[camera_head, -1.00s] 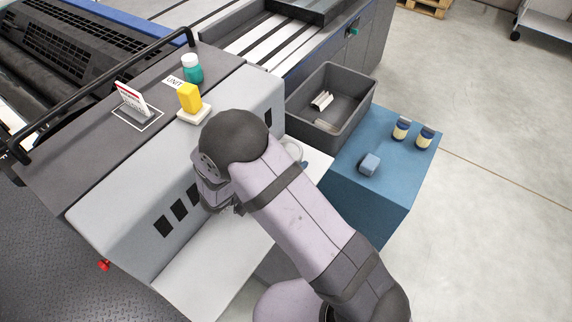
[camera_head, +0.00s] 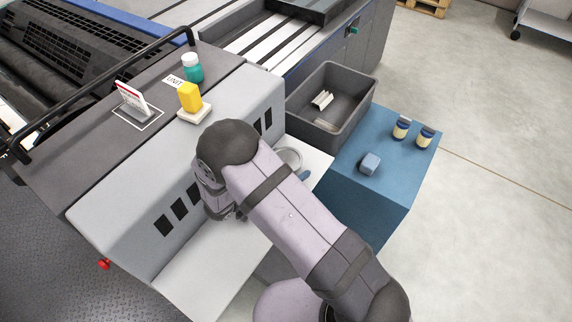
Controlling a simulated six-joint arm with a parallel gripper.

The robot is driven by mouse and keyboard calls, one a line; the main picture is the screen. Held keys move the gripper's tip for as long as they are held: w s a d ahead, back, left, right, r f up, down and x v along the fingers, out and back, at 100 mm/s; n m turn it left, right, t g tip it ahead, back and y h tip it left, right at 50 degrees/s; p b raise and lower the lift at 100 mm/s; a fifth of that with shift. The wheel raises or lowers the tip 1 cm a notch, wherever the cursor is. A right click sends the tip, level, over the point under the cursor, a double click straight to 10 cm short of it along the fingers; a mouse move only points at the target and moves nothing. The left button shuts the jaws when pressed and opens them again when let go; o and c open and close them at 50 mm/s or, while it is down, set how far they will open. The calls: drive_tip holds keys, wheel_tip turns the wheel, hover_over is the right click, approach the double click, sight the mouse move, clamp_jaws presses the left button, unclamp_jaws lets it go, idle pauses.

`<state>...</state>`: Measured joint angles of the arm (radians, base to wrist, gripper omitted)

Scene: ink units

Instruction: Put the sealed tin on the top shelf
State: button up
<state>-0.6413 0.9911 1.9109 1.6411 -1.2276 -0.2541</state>
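Two small jars or tins with dark blue bands and cream sides, the left one (camera_head: 401,128) and the right one (camera_head: 425,137), stand upright on the blue cabinet (camera_head: 375,205). A round pale tin or dish (camera_head: 289,158) sits on the white lower ledge (camera_head: 203,272), partly behind my arm. I cannot tell which of these is the sealed tin. The dark upper ledge (camera_head: 75,177) of the machine is the highest surface beside me. My gripper (camera_head: 236,215) points down over the lower ledge, close to the slotted grey front. My wrist mostly hides its fingers and anything between them.
A yellow block (camera_head: 190,97) on a white base, a teal jar (camera_head: 193,70) with a white lid and a standing card (camera_head: 131,99) occupy the upper ledge. A grey bin (camera_head: 342,132) holds pale pieces.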

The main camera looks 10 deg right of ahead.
drive_tip(key=shift+r, duration=0.2)
drive_tip(key=shift+b+v, duration=0.6)
drive_tip(key=shift+v, duration=3.15)
